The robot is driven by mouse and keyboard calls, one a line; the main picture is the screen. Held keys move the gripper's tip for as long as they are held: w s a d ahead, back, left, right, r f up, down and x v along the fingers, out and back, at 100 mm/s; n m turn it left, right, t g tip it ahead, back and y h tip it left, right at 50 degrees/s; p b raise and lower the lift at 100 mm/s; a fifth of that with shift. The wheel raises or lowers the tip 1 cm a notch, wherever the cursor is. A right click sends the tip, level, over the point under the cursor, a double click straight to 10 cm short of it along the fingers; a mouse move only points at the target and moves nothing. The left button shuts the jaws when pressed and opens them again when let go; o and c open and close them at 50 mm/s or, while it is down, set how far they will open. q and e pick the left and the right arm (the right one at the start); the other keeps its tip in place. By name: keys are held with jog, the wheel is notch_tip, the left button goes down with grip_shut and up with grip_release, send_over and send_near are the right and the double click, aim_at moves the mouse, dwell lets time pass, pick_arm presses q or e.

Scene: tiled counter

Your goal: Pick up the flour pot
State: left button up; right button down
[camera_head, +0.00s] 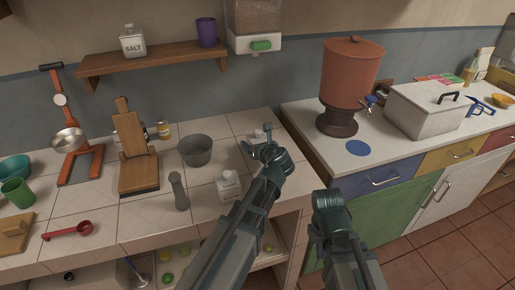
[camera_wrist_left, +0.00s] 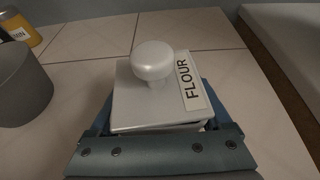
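The flour pot (camera_wrist_left: 150,100) is a white square pot with a round knob on its lid and a FLOUR label. In the left wrist view it sits between the fingers of my left gripper (camera_wrist_left: 157,115), one on each side. Whether the fingers press on it is hidden under the lid. In the head view the pot (camera_head: 249,145) is mostly hidden behind my left gripper (camera_head: 268,152), near the right end of the tiled counter. My right gripper (camera_head: 329,199) is over the gap in front of the cabinets, away from the pot; its fingers do not show clearly.
A grey bowl (camera_head: 195,150) stands left of the flour pot. A white bottle (camera_head: 228,186) and a grey grinder (camera_head: 179,190) stand nearer. The wall shelf (camera_head: 150,60) holds a salt pot (camera_head: 132,42). A dispenser (camera_head: 252,20) hangs above. Bare tiles lie around the bowl.

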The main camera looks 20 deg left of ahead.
pick_arm(q)
jog(key=c, duration=0.8)
jog(key=shift+c, duration=0.2)
jog(key=shift+r, duration=0.15)
pick_arm(e)
jog(key=shift+r, duration=0.1)
